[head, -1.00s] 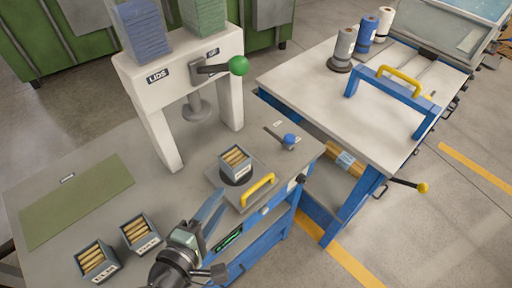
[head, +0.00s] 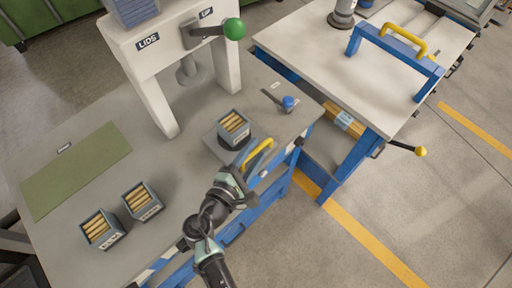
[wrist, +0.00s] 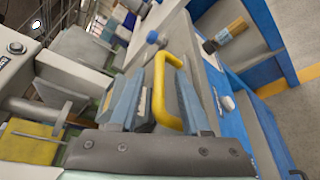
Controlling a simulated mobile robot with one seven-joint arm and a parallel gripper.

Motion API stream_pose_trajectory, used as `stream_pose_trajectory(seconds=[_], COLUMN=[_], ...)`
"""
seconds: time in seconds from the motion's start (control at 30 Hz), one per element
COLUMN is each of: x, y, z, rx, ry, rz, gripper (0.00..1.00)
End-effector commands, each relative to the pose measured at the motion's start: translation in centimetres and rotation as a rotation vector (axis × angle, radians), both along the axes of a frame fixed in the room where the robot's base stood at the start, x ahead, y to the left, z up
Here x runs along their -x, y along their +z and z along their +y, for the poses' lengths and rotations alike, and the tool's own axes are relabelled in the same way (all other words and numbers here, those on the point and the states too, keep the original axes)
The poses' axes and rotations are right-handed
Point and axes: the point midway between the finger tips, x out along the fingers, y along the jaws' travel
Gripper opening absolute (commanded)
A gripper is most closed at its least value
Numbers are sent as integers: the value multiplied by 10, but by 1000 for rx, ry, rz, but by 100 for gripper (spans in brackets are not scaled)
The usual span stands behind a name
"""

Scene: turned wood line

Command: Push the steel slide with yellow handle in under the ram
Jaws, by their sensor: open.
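The steel slide (head: 209,139) lies on the bench, pulled out in front of the press. Its yellow handle (head: 259,153) is at the bench's front edge; it also shows in the wrist view (wrist: 162,98). A grey box of wooden pieces (head: 233,122) stands on the slide. The ram (head: 190,72) hangs under the white press frame (head: 150,85), behind and left of the box. My gripper (head: 242,172) is open at the handle. In the wrist view its blue-grey fingers (wrist: 160,92) stand on either side of the handle; contact cannot be told.
A lever with a green knob (head: 234,29) is on the press. A blue knob (head: 288,102) sits on the bench right of the slide. Two filled boxes (head: 142,201) and a green mat (head: 75,170) are at the left. A white-topped cart (head: 320,50) stands at the right.

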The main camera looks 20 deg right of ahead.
Motion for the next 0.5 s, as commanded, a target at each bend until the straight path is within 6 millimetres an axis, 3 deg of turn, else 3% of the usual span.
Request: stream_pose_trajectory(seconds=[0.43, 0.5], x=[-7, -7], y=[-3, -2], z=[-10, -10], rx=[-1, -1], ry=[0, 0], rz=[-1, -1], gripper=[47, 35])
